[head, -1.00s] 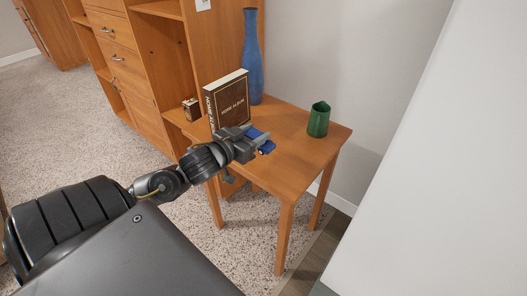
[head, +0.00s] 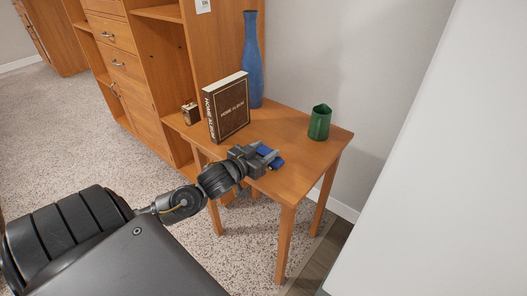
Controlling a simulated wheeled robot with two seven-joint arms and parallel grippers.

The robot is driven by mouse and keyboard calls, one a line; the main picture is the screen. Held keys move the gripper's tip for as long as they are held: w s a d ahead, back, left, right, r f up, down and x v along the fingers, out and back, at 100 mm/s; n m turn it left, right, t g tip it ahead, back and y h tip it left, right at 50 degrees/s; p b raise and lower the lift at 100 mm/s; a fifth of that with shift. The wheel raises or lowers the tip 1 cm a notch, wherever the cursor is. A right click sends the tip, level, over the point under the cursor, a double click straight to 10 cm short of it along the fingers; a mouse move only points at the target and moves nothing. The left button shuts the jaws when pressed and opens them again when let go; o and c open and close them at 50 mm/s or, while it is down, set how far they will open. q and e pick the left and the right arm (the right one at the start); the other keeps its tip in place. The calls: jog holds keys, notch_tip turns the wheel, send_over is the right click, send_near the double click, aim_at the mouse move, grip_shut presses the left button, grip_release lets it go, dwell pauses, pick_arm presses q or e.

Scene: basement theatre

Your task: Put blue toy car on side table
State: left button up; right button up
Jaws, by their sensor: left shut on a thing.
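The wooden side table (head: 305,152) stands against the wall in the middle of the head view. My left gripper (head: 268,155) is over the table's front left part, pointing right. It is shut on the blue toy car (head: 277,163), which shows in part between and beyond the fingers. The rest of the car is hidden by the gripper. The car is at or just above the tabletop; I cannot tell whether it touches. My right gripper is not in view.
On the table are a brown book (head: 228,108), a tall blue vase (head: 253,62), a green cup (head: 320,122) and a small box (head: 191,113). A wooden cabinet (head: 150,70) stands behind at left. The table's right front part is clear.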

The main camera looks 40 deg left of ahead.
pick_arm(q)
jog(key=o, duration=1.1)
jog(key=shift+c, duration=0.2)
jog(key=s+r+p, duration=0.1)
jog(key=s+r, duration=0.1)
jog(key=s, duration=0.9)
jog(key=s+d+f+g+y, duration=0.1)
jog(key=s+f+g, duration=0.15)
jog(key=f, duration=0.75)
jog(key=s+d+f+g+y, duration=0.15)
jog(key=f+g, duration=0.25)
jog(key=f, duration=0.5)
jog(key=s+d+f+m+g+h, duration=0.1)
jog(key=s+d+f+g, duration=0.2)
jog(key=s+d+f, duration=0.2)
jog(key=s+d+f+m+g+h, duration=0.1)
jog(key=s+d+f+g+h, duration=0.1)
jog(key=s+d+f+g, duration=0.2)
jog(key=s+d+f, duration=0.1)
jog(key=d+f, duration=0.2)
jog(key=f, duration=0.4)
jog(key=shift+s+d+f, duration=0.15)
jog(key=shift+d+f, duration=0.05)
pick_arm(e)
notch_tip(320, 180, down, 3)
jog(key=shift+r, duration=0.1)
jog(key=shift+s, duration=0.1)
